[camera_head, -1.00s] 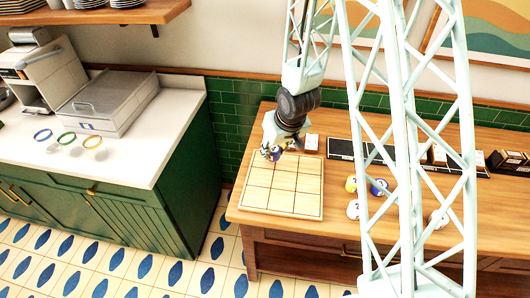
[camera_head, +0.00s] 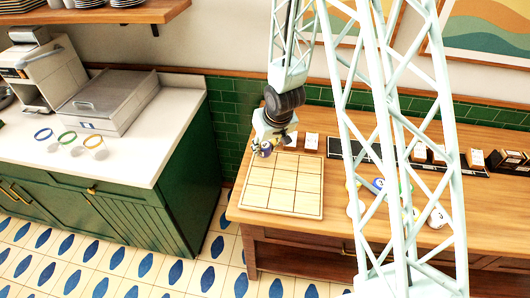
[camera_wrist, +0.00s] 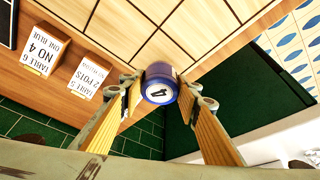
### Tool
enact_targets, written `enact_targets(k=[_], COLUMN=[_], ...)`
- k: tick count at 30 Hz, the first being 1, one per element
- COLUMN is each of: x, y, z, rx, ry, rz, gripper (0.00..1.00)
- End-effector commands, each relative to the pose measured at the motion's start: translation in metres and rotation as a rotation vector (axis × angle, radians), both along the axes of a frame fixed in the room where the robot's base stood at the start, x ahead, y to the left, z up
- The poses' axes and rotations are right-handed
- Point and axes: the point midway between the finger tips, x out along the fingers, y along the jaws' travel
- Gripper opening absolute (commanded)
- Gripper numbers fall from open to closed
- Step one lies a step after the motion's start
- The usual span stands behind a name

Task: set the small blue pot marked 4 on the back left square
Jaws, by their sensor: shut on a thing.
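My gripper (camera_wrist: 166,90) is shut on the small blue pot (camera_wrist: 161,82), which has a white face marked 4, in the wrist view. In the head view my gripper (camera_head: 262,147) and the blue pot (camera_head: 266,149) are at the back left corner of the pale wooden board (camera_head: 283,190), which is ruled into squares. The board (camera_wrist: 150,20) also shows in the wrist view, with its corner hidden behind the pot. I cannot tell whether the pot touches the back left square. The other squares look bare.
Two order cards stand behind the board; the wrist view shows one reading NO 4 (camera_wrist: 42,50) and another reading 2 POTS (camera_wrist: 88,77). Blue (camera_head: 378,184) and white (camera_head: 438,218) pots lie to the right, partly behind my lattice column. Green tiles back the table.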

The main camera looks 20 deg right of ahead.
Motion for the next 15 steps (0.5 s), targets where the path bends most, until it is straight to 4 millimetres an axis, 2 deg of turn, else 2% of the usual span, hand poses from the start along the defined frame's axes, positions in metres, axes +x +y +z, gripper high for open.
enact_targets(k=[6,15], x=[0.0,0.0], y=[0.0,0.0], z=[-0.02,-0.027], rx=[0.0,0.0], ry=[0.001,-0.001], rz=[0.0,0.001], gripper=[0.18,0.18])
